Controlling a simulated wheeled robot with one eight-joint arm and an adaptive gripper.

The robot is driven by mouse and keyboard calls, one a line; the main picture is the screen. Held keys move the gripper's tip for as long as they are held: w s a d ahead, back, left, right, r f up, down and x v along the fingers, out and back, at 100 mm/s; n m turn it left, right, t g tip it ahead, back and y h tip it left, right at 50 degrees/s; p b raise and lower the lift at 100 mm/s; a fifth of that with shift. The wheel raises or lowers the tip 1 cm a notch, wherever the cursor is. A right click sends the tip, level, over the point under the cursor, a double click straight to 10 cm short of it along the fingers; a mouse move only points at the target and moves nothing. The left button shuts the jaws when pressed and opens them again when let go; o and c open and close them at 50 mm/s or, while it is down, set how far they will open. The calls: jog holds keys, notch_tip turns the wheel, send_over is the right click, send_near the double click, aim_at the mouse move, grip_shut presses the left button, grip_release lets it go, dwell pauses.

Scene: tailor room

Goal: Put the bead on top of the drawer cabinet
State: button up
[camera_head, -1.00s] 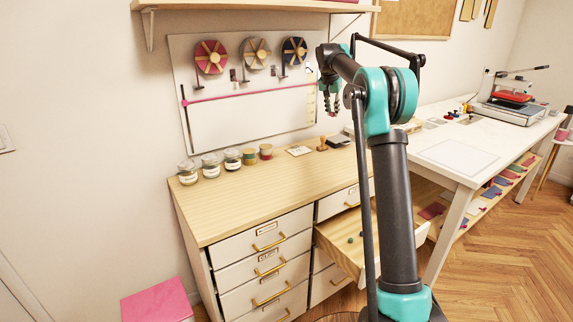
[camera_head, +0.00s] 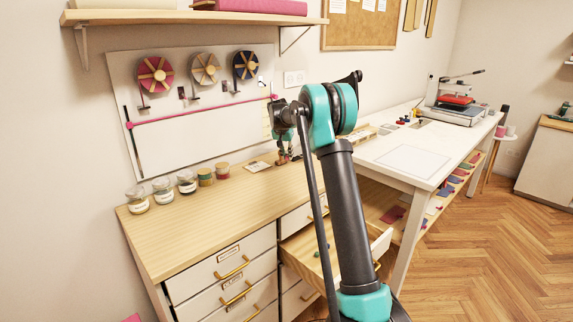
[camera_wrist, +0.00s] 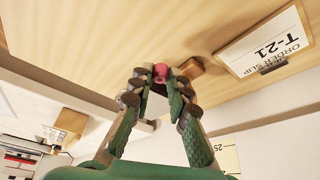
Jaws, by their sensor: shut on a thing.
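The drawer cabinet (camera_head: 200,235) has a light wood top and white drawers with brass handles. Its top also fills much of the wrist view (camera_wrist: 100,40). My gripper (camera_head: 284,157) is over the back right part of the top, pointing down. In the wrist view my gripper (camera_wrist: 160,78) is shut on a pinkish-red bead (camera_wrist: 160,70), held between the fingertips. The bead is close to the wood surface; I cannot tell whether it touches. One drawer (camera_head: 300,250) is open, with small dark green beads (camera_head: 318,253) inside.
Jars (camera_head: 163,190) and small tubs (camera_head: 205,176) line the top's back left. An order slip (camera_wrist: 265,42) and a wooden stamp (camera_wrist: 190,68) lie close to the gripper. A pegboard with ribbon reels (camera_head: 205,68) stands behind. The top's front left is clear.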

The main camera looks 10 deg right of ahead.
aim_at(288, 168)
jog(key=shift+f, duration=2.2)
jog(key=o, duration=0.7)
jog(key=shift+f, duration=0.1)
jog(key=v, duration=1.2)
jog(key=s+d+f+n, duration=0.1)
jog(key=s+f, duration=0.5)
jog(key=s, duration=1.1)
jog(key=s+d+f+n+y, duration=0.1)
jog(key=s+f, duration=0.4)
jog(key=s, duration=1.2)
jog(key=s+d+f+n+y, duration=0.1)
jog(key=s+d+f+n, duration=0.2)
jog(key=s, duration=1.5)
jog(key=shift+d+f, duration=0.5)
jog(key=shift+f, duration=0.4)
jog(key=shift+d+f, duration=0.45)
jog(key=shift+f, duration=0.5)
